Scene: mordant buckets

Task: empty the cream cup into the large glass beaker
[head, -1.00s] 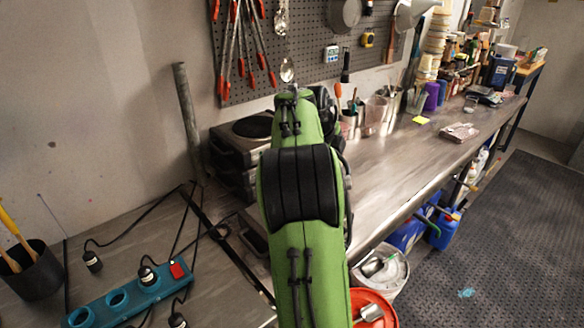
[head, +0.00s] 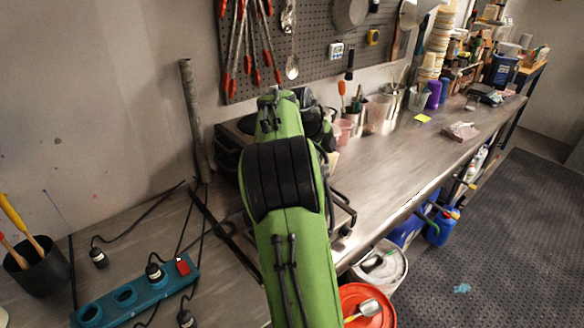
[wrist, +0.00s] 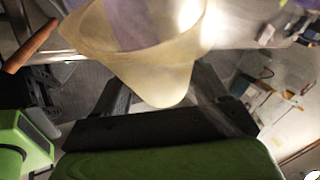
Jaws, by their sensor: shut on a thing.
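The cream cup (wrist: 150,62) fills the upper middle of the wrist view. It is pale, translucent and flared, with a faint purple tint showing through it. My gripper (wrist: 163,90) is shut on it, with a dark finger on each side. Its contents and exact tilt cannot be told. In the head view my green arm hides the gripper and most or all of the cup. A large clear, pinkish vessel (head: 379,113) stands on the bench right of my arm; I cannot tell for sure whether it is the large glass beaker.
A hotplate (head: 228,150) sits behind my arm. A smaller pink vessel (head: 343,131) and purple bottles (head: 434,95) stand along the wall. A teal power strip (head: 140,293) with cables lies front left. The bench's right middle is fairly clear.

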